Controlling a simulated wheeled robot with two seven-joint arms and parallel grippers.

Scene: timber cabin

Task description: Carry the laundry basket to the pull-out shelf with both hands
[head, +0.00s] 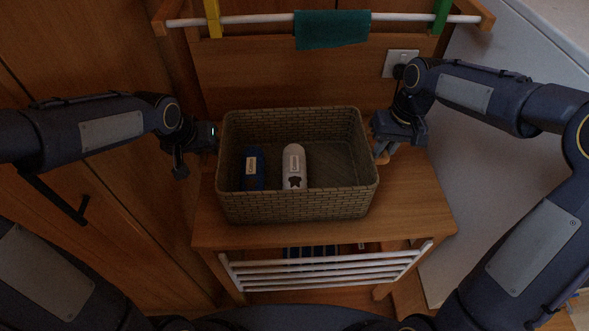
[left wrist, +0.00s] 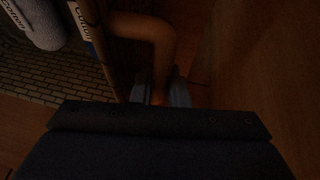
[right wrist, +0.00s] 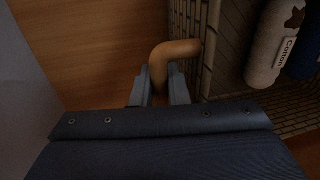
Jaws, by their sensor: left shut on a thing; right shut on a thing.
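The woven laundry basket (head: 290,207) sits over a wooden top (head: 420,200) and looks level; I cannot tell whether it touches that top. Inside are a blue bottle (head: 252,170) and a white bottle (head: 294,168). My left gripper (head: 208,140) is at the basket's left end, shut on its curved wooden handle (left wrist: 150,28). My right gripper (head: 380,150) is at the right end, shut on the other wooden handle (right wrist: 175,50). Each handle goes between the fingers in the left wrist view (left wrist: 160,92) and the right wrist view (right wrist: 158,90). Which surface is the pull-out shelf is unclear.
Below the top is a rack of white bars (head: 325,272). A rail (head: 400,17) with a green cloth (head: 332,29) runs behind the basket. A wall socket (head: 400,63) is behind my right gripper. Bare wood shows right of and in front of the basket.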

